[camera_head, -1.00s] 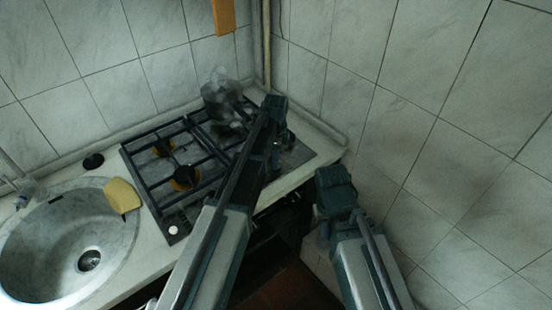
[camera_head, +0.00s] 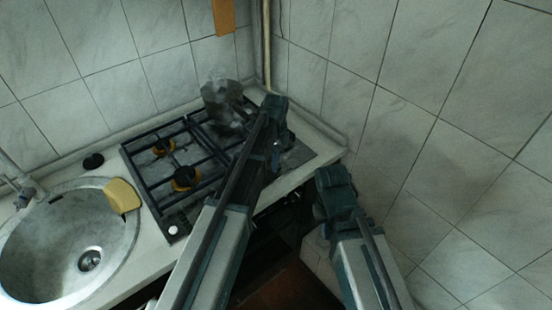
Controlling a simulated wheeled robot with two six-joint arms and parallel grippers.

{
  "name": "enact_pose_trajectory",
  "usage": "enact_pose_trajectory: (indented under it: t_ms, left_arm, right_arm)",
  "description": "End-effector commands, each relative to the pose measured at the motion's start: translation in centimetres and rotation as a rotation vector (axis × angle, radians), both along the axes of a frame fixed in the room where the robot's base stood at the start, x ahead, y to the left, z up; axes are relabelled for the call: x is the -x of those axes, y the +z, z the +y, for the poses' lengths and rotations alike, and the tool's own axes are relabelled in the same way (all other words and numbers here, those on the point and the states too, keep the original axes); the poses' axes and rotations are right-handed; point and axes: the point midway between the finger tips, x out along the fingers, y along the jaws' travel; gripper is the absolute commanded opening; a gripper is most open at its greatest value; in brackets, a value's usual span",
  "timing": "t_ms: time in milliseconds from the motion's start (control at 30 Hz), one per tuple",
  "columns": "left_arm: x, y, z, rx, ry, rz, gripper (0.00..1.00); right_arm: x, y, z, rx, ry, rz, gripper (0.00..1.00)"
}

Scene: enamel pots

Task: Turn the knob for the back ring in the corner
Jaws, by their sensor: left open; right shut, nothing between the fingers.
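The gas stove (camera_head: 150,190) with black grates is set in the counter in the corner. A grey pot (camera_head: 220,98), blurred, stands on the back ring nearest the corner. One white knob (camera_head: 173,229) shows at the stove's front left. The rest of the knob row is hidden behind my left arm, so I cannot see the knob for the back corner ring. My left gripper (camera_head: 276,150) is over the stove's right part, right of the pot; it is open and its fingers are hard to make out. My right gripper (camera_head: 332,183) is shut and empty, off the counter's front right edge.
A round sink (camera_head: 60,245) with a tap (camera_head: 22,188) is at the left, and a yellow sponge (camera_head: 122,196) lies on its rim. A black round item (camera_head: 93,161) is on the counter behind. A pipe (camera_head: 266,50) runs up the corner. Tiled walls close the back and right.

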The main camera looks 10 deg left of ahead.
Motion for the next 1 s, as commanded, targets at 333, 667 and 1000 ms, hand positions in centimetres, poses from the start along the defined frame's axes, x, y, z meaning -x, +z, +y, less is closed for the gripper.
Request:
enact_pose_trajectory:
  t_ms: [333,667,1000]
  left_arm:
    - [0.0,2.9,0.0,0.000,0.000,0.000,0.73]
    - [0.0,7.9,0.0,0.000,0.000,0.000,0.73]
    - [0.0,12.8,0.0,0.000,0.000,0.000,0.73]
  right_arm:
    - [0.0,2.9,0.0,0.000,0.000,0.000,0.00]
    - [0.0,7.9,0.0,0.000,0.001,0.000,0.00]
    - [0.0,12.8,0.0,0.000,0.002,0.000,0.00]
